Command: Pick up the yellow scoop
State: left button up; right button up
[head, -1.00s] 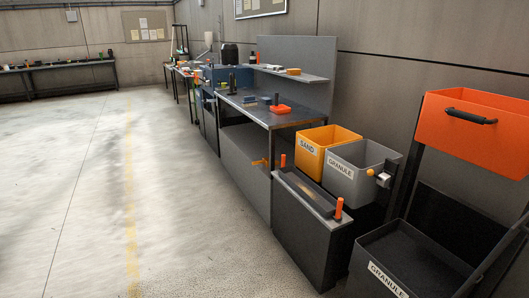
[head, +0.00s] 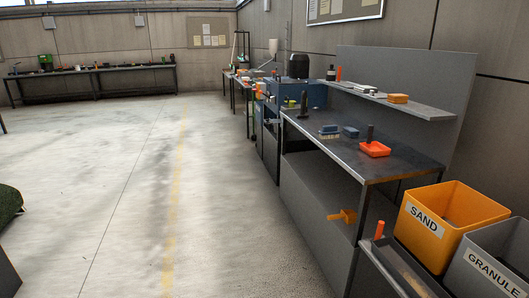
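I cannot make out a yellow scoop for certain. A small yellow-orange piece (head: 342,215) sticks out at the side of the near workbench (head: 325,132), below its top; its shape is too small to tell. An orange-red tray-like thing (head: 375,149) with a dark upright handle lies on the bench top. Neither of my grippers shows in the head view.
A yellow SAND bin (head: 427,226) and a grey GRANULE bin (head: 482,275) stand at the lower right. A blue brush (head: 329,131) lies on the bench. A shelf (head: 420,107) holds a yellow-orange block (head: 398,99).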

aim_at(345, 216)
jog(key=i+z, duration=0.1)
jog(key=i, duration=0.55)
jog(key=i+j, duration=0.15)
jog(key=i, duration=0.55)
jog(key=i+z, duration=0.15)
jog(key=i, duration=0.5)
